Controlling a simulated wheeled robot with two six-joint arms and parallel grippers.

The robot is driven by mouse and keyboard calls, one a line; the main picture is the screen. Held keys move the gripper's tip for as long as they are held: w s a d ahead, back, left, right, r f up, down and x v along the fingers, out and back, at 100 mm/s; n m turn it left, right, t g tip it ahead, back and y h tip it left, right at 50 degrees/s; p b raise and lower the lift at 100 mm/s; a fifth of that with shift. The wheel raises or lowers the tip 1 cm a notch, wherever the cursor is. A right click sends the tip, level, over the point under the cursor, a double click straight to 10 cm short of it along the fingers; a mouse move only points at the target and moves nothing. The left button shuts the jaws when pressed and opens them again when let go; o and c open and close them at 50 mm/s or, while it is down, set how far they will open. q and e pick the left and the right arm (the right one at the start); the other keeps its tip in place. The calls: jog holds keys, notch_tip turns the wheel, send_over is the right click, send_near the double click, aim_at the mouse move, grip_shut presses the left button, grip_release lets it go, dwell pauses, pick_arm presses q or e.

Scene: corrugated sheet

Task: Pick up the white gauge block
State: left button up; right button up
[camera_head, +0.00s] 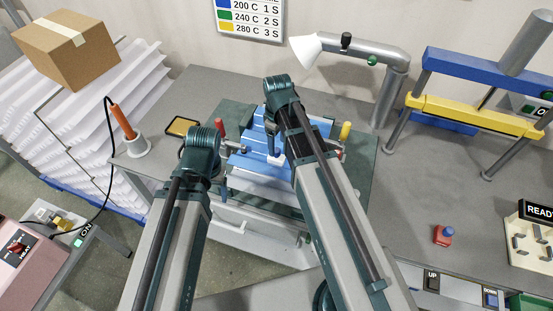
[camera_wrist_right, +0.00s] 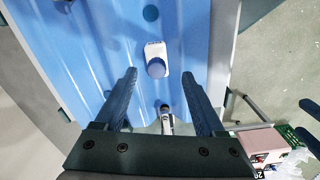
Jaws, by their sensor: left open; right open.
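The white gauge block (camera_wrist_right: 155,50) has a round blue knob and rests on the blue corrugated sheet (camera_wrist_right: 100,40) in the right wrist view. It also shows in the head view as a small white piece (camera_head: 275,160) on the sheet (camera_head: 248,163). My right gripper (camera_wrist_right: 161,88) is open. Its two blue fingers point towards the block, which lies beyond the fingertips and between their lines, untouched. In the head view my right forearm hides part of the sheet. My left gripper (camera_head: 223,187) is mostly hidden behind its arm, low near the bench's front edge, apart from the block.
Red-handled clamps (camera_head: 221,131) and a yellow-handled one (camera_head: 345,131) stand beside the sheet. A soldering iron stand (camera_head: 135,147) is at left. A grey pipe with a white nozzle (camera_head: 305,48) stands behind. The bench is clear at right, around a small red-and-blue item (camera_head: 442,236).

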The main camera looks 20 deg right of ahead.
aim_at(277, 150)
jog(key=f+b, duration=0.4)
jog(key=f, duration=0.1)
jog(key=shift+w, duration=0.4)
jog(key=shift+r, duration=0.1)
grip_shut()
